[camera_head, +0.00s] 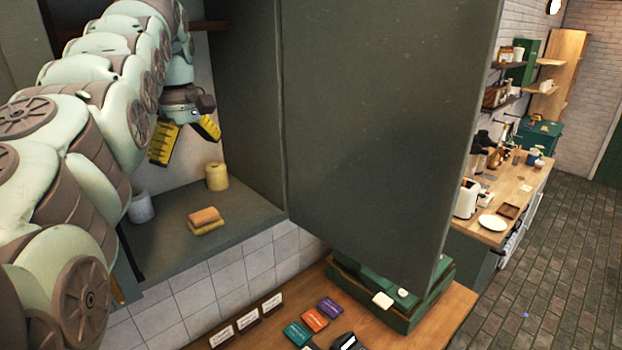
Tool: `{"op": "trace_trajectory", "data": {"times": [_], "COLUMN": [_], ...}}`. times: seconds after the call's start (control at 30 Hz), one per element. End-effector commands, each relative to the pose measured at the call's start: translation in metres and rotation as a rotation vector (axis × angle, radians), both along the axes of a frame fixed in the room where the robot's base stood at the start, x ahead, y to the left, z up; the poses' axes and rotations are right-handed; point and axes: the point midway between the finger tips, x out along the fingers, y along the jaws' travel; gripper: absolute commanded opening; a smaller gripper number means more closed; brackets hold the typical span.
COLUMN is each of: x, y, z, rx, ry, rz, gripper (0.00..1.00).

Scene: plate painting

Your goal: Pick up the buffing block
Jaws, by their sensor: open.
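A small block with an orange top and a yellow lower layer (205,219), which looks like the buffing block, lies flat on the grey-green cabinet shelf (165,245) near its front edge. My gripper (186,150) is inside the cabinet, above the block and slightly to its left in the picture. Its two yellow-and-black fingers are spread apart and point down. The fingers are empty and clear of the block. My arm comes in from the left and hides part of the cabinet.
A yellow cylinder (217,177) stands behind the block, and a grey-white cup-like object (140,207) stands to its left. A large open cabinet door (385,120) blocks the right. Below is a wooden counter (400,330) with coloured packets (314,319) and a green box (395,315).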

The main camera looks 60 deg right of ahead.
Motion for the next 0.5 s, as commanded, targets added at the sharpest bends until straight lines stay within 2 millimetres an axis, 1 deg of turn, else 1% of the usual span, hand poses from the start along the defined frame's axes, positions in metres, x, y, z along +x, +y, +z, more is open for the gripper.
{"op": "trace_trajectory", "data": {"times": [0.03,0.5], "x": [-0.001,0.001], "y": [-0.001,0.000], "z": [-0.009,-0.074], "rx": [0.000,-0.003], "ry": [0.000,-0.002], "rz": [-0.002,0.000], "gripper": [1.00,1.00]}}
